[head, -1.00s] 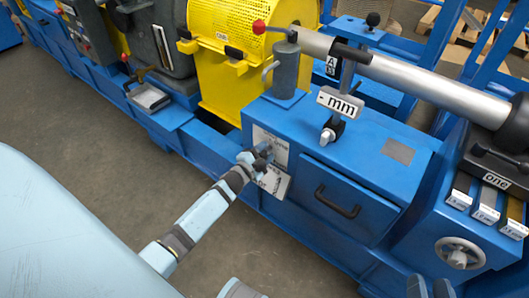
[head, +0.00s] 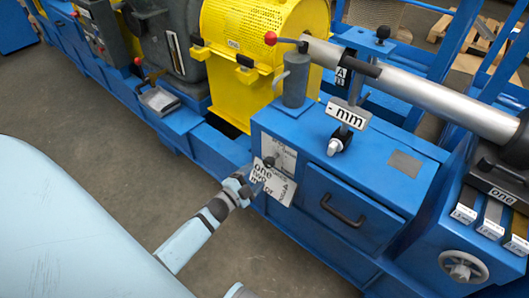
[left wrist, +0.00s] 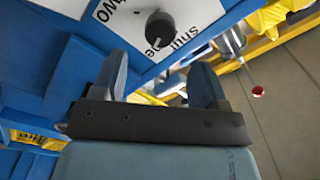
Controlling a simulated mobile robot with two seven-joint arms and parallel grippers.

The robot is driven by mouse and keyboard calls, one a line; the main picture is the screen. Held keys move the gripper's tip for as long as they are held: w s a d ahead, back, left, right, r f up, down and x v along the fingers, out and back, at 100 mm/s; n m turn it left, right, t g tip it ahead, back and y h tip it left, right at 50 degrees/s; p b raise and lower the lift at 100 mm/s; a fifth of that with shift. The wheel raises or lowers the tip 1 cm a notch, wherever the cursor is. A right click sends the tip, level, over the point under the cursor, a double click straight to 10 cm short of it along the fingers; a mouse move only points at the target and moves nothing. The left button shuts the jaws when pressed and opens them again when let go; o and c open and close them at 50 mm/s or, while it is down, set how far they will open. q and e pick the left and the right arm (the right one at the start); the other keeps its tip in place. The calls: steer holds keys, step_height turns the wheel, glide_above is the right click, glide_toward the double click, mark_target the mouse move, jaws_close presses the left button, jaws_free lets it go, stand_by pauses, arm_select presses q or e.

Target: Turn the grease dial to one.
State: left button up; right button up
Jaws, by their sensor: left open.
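The grease dial is a small black knob (head: 268,161) on a white plate on the blue cabinet's front. In the left wrist view the round dark knob (left wrist: 160,29) stands on its plate, with part of the word "shut" beside it. Its pointer setting cannot be read. My left gripper (head: 250,181) is open and empty, just in front of the panel, below and to the left of the knob. In the left wrist view the knob lies beyond the gap between my left fingertips (left wrist: 160,66), apart from both. My right gripper is not in view.
A drawer with a black handle (head: 343,210) is to the right, and a handwheel (head: 461,267) farther right. A red-tipped lever (left wrist: 250,75) shows beside my fingers.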

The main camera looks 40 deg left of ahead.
arm_select(q)
steer(key=s, duration=0.4)
steer(key=shift+a, duration=0.15)
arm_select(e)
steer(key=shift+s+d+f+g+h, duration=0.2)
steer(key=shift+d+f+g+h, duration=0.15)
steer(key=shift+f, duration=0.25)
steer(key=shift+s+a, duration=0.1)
arm_select(q)
steer(key=shift+f, duration=0.1)
